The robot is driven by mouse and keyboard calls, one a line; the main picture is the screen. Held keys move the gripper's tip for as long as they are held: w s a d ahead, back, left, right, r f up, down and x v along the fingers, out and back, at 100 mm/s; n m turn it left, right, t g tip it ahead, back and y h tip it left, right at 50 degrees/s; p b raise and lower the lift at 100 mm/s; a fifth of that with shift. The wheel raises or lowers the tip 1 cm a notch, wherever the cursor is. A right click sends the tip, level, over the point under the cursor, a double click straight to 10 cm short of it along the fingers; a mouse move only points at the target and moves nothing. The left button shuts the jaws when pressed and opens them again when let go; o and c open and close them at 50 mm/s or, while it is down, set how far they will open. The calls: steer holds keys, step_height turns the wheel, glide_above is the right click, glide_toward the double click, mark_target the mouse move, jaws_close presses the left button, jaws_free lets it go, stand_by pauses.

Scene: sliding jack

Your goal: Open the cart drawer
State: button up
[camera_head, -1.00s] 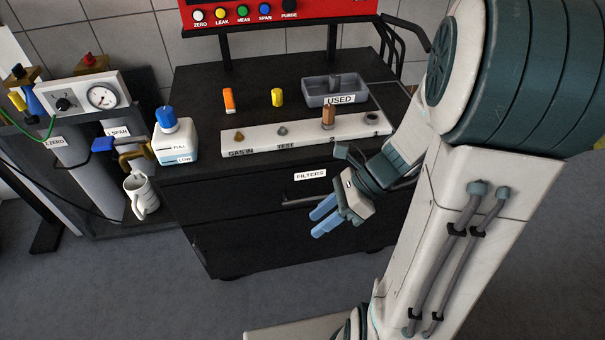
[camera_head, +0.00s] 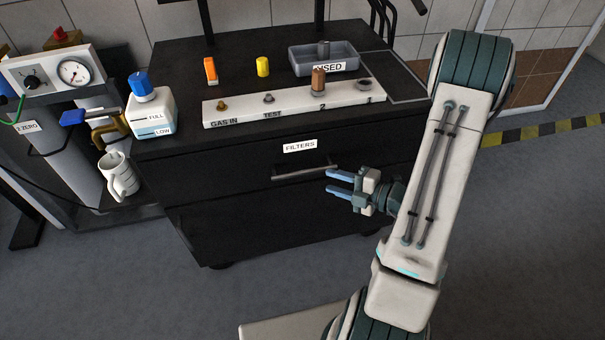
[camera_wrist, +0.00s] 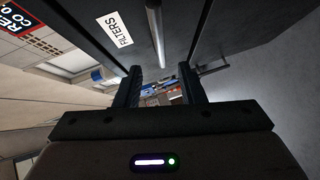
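The black cart (camera_head: 205,235) has a wide upper drawer (camera_head: 225,170) with a white FILTERS label (camera_head: 300,146). The drawer front looks flush with the cart. A grey bar handle (camera_head: 300,172) runs across it below the label. My gripper (camera_head: 332,182) is at the handle's right end, in front of the drawer, with its blue fingers pointing left. The fingers are apart with nothing held. In the wrist view, the handle (camera_wrist: 155,35) lies beyond the gap between my fingers (camera_wrist: 160,75); the label shows beside it. Contact with the handle cannot be told.
On the cart top are a white fitting block (camera_head: 290,105), a grey USED tray (camera_head: 300,65), an orange piece (camera_head: 210,69) and a yellow piece (camera_head: 262,67). A blue-capped bottle (camera_head: 150,112) and a white mug (camera_head: 118,177) are at left. Floor before the cart is clear.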

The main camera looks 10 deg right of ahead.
mark_target(306, 174)
steer(key=b+x, duration=0.1)
steer(key=x, duration=0.9)
steer(key=shift+w+a, duration=0.1)
steer(key=shift+w, duration=0.05)
jaws_close()
